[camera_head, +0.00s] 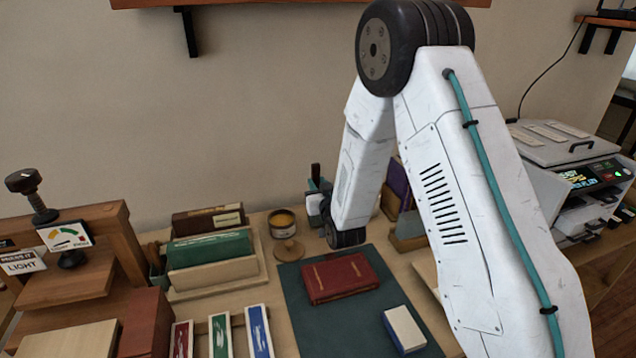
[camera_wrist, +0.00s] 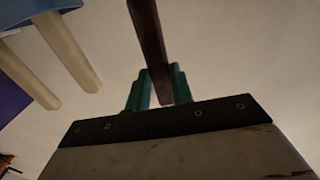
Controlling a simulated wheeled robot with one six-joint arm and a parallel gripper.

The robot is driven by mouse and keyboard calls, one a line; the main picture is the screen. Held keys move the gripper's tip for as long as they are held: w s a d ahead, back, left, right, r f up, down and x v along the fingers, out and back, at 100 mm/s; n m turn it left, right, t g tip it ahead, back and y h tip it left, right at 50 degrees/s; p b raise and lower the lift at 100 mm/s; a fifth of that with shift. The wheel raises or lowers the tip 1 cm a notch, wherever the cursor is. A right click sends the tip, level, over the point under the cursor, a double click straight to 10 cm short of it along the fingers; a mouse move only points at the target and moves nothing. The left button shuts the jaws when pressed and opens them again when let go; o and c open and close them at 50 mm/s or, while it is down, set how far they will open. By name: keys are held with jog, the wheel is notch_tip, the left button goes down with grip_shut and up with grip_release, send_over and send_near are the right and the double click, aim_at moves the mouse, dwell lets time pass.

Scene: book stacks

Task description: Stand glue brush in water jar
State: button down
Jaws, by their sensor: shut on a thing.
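My gripper (camera_head: 318,187) is beyond the red book, mostly hidden behind my own arm in the head view. In the wrist view its teal fingers (camera_wrist: 156,88) are shut on a dark brown stick, which I take to be the handle of the glue brush (camera_wrist: 149,35). The brush's bristles are not visible. An open round jar (camera_head: 283,223) with amber contents stands to the left of the gripper in the head view. I cannot make out a water jar for certain; the arm hides part of the table.
A red book (camera_head: 340,277) lies on a dark green mat (camera_head: 310,325), with a white-and-blue block (camera_head: 404,328) nearby. A wooden knobbed piece (camera_head: 287,249) sits by the amber jar. Books stand at left (camera_head: 210,247). A wooden press (camera_head: 75,280) is far left, a machine (camera_head: 590,180) right.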

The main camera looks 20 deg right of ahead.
jog(key=c, duration=1.1)
grip_release()
jog(key=shift+c, duration=0.2)
jog(key=s, duration=0.7)
jog(key=shift+s, duration=0.4)
